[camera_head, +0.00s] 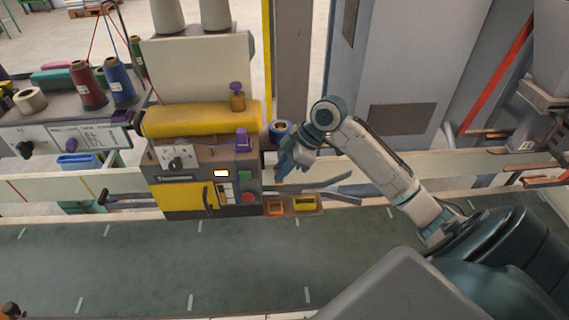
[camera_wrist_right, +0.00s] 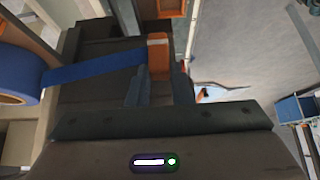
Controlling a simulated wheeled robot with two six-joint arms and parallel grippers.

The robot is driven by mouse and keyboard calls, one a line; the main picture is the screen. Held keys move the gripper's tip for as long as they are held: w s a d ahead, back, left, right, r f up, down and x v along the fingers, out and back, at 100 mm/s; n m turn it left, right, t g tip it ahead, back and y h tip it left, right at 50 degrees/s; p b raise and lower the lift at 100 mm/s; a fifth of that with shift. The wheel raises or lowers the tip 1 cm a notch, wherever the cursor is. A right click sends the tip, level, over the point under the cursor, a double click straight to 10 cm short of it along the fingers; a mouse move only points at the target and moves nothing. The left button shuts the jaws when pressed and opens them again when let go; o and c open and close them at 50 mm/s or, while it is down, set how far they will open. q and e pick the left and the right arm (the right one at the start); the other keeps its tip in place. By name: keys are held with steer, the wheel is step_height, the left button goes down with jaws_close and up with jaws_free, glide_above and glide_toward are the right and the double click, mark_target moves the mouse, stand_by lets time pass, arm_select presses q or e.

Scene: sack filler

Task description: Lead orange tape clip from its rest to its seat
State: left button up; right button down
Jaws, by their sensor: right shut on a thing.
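My right gripper (camera_head: 283,170) is beside the right side of the sack filler (camera_head: 205,175). In the right wrist view its two fingers (camera_wrist_right: 162,82) are shut on the orange tape clip (camera_wrist_right: 158,58). Blue tape (camera_wrist_right: 95,70) runs from the clip to a blue roll (camera_wrist_right: 18,75) at the left. The roll (camera_head: 281,129) also shows above the gripper in the head view. Another orange piece (camera_wrist_right: 159,8) lies beyond the clip; I cannot tell whether it is the rest or the seat. In the head view the gripper mostly hides the clip. My left gripper is out of view.
An orange holder (camera_head: 275,208) and a yellow holder (camera_head: 305,203) sit below the gripper on a small shelf. The green floor mat (camera_head: 130,260) in front is mostly clear.

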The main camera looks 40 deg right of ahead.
steer(key=shift+s+a+f+b, duration=0.2)
steer(key=shift+a+f+b, duration=0.15)
steer(key=shift+f+b, duration=0.7)
steer(key=shift+s+a+f+b, duration=0.15)
steer(key=shift+a+f+b, duration=0.3)
steer(key=shift+f, duration=1.05)
steer(key=shift+s+a+f+b, duration=0.25)
steer(key=shift+f+b, duration=0.6)
steer(key=shift+f, duration=0.45)
steer(key=c, duration=1.2)
jaws_free()
steer(key=shift+c, duration=0.2)
steer(key=b+v, duration=0.2)
steer(key=v, duration=0.8)
steer(key=shift+d+r, duration=0.2)
steer(key=shift+r, duration=0.15)
